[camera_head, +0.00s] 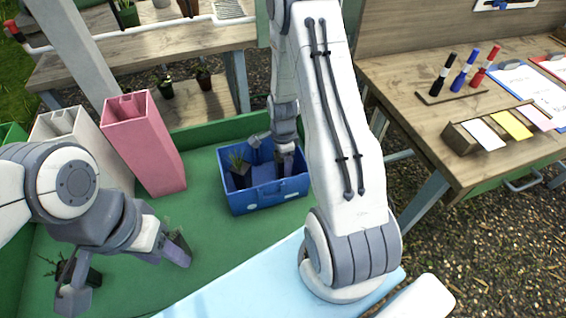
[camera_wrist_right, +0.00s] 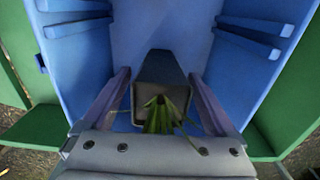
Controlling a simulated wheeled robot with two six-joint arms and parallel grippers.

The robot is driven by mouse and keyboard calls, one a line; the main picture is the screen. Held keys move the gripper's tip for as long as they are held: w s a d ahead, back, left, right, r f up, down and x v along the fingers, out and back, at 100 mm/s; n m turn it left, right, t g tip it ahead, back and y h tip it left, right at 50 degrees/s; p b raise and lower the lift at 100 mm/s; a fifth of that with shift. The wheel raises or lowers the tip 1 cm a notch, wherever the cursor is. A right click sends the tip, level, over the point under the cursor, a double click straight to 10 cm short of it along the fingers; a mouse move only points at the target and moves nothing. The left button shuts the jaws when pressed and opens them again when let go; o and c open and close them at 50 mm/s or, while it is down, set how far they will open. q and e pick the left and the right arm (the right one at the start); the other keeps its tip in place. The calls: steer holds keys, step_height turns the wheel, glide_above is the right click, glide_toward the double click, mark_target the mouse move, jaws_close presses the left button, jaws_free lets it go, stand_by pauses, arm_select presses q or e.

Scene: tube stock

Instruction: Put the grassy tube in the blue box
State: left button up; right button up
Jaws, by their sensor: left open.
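The blue box (camera_head: 268,198) stands on the green surface, in the middle of the head view. A dark tube with grassy leaves (camera_head: 239,170) is inside it, towards its left end. In the right wrist view the grassy tube (camera_wrist_right: 160,98) shows between the fingers, with a gap on each side. My right gripper (camera_head: 271,150) is open over the blue box, partly inside it. My left gripper (camera_head: 125,275) is open at the lower left, its fingers spread wide, well apart from the blue box.
Near my left gripper are a dark potted plant (camera_head: 80,270) and another small plant (camera_head: 178,240). A tall pink box (camera_head: 145,150) and a whitish box (camera_head: 75,130) stand behind. A wooden table (camera_head: 430,125) with markers is at the right.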

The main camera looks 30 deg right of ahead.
steer(key=shift+r, duration=0.25)
step_height(320, 180, up, 12)
steer(key=shift+f+p, duration=0.1)
steer(key=shift+p, duration=0.65)
steer(key=s+a+r+n, duration=0.3)
steer(key=a+r+n, duration=0.1)
steer(key=a+n, duration=0.4)
steer(key=s+a+r+n, duration=0.3)
steer(key=a+r+n, duration=0.2)
steer(key=a, duration=0.5)
steer(key=s+a+r+n, duration=0.2)
steer(key=s+a+n, duration=0.1)
steer(key=s+n, duration=0.4)
steer(key=s+a+r+n+y, duration=0.1)
steer(key=s+a+n, duration=0.3)
steer(key=s+n, duration=0.3)
steer(key=shift+s+r+n, duration=0.15)
steer(key=shift+r+n, duration=0.2)
steer(key=shift+n, duration=0.25)
